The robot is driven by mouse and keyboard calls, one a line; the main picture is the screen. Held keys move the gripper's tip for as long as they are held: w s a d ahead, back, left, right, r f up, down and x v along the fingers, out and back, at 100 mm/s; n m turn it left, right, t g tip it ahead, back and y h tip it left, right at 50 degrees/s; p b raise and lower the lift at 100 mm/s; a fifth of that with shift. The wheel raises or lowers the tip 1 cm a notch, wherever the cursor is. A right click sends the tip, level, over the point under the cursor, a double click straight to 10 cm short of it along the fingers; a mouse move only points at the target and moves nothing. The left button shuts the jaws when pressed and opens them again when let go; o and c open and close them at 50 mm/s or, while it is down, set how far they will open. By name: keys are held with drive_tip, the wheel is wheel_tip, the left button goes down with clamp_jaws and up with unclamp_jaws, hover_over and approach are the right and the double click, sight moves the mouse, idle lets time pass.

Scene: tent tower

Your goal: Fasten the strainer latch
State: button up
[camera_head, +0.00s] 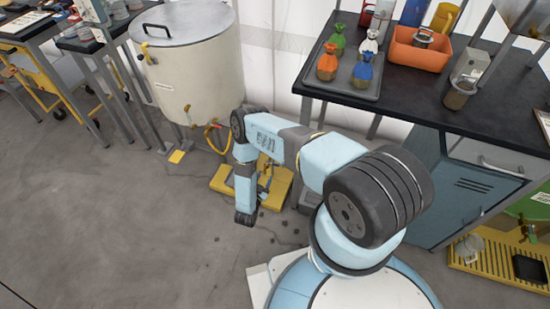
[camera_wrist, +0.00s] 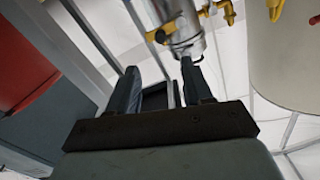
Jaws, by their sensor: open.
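In the wrist view, a shiny metal cylinder (camera_wrist: 187,38) with yellow fittings (camera_wrist: 226,13) shows at the top centre; it looks like the strainer. A dark round piece sits on its left side; I cannot tell whether this is the latch or whether it is fastened. My gripper (camera_wrist: 160,85) is open, with two dark fingers apart and nothing seen between them. The right fingertip appears close under the cylinder; contact cannot be told. In the head view, my gripper (camera_head: 245,218) hangs low before the yellow stand (camera_head: 222,180), and my arm hides most of what stands there.
A large cream tank (camera_head: 200,75) with a hose and tap stands behind left. Thin metal posts (camera_wrist: 90,45) rise left of the fingers. The floor at front left is clear.

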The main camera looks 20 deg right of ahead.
drive_tip(key=x, duration=1.3)
drive_tip(key=shift+w+d, duration=0.2)
drive_tip(key=shift+w, duration=0.05)
clamp_jaws()
drive_tip(key=shift+d, duration=0.25)
